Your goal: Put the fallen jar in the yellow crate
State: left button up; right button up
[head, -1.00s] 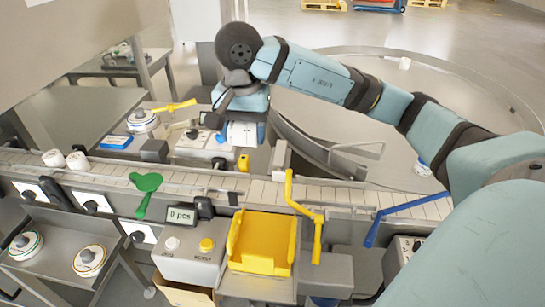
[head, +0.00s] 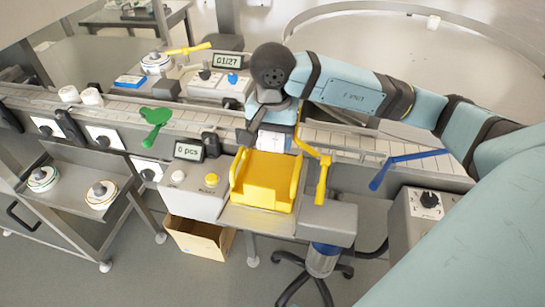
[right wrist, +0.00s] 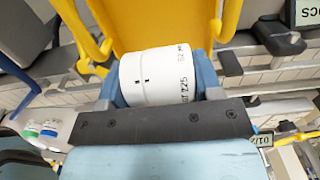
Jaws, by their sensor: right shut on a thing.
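The white jar (right wrist: 160,75), a short cylinder with dark printed marks, lies between the blue fingers of my right gripper (right wrist: 162,82). My right gripper is shut on it. The yellow crate (head: 263,195) stands in front of the conveyor, and its yellow wall also shows at the top of the right wrist view (right wrist: 155,35). In the head view my right gripper (head: 275,141) is over the conveyor, just behind the crate. The jar is mostly hidden by the wrist there. My left gripper is not in view.
A bent yellow handle (head: 322,170) rises close to the crate's right side. A counter display (head: 188,151) stands left of it. A blue lever (head: 400,163) and a green lever (head: 154,120) stand along the conveyor. Two white jars (head: 80,95) stand at the conveyor's left.

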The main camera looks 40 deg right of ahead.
aim_at(272, 167)
notch_tip(272, 167, down, 6)
jog(key=shift+f+b, duration=0.3)
jog(key=shift+b, duration=0.2)
jog(key=o, duration=0.9)
jog(key=shift+r, duration=0.15)
jog(key=shift+o, duration=0.2)
jog(key=shift+r, duration=0.1)
jog(key=shift+r+p, duration=0.25)
jog(key=shift+p, duration=0.3)
notch_tip(272, 167, up, 12)
jog(key=shift+f, duration=0.15)
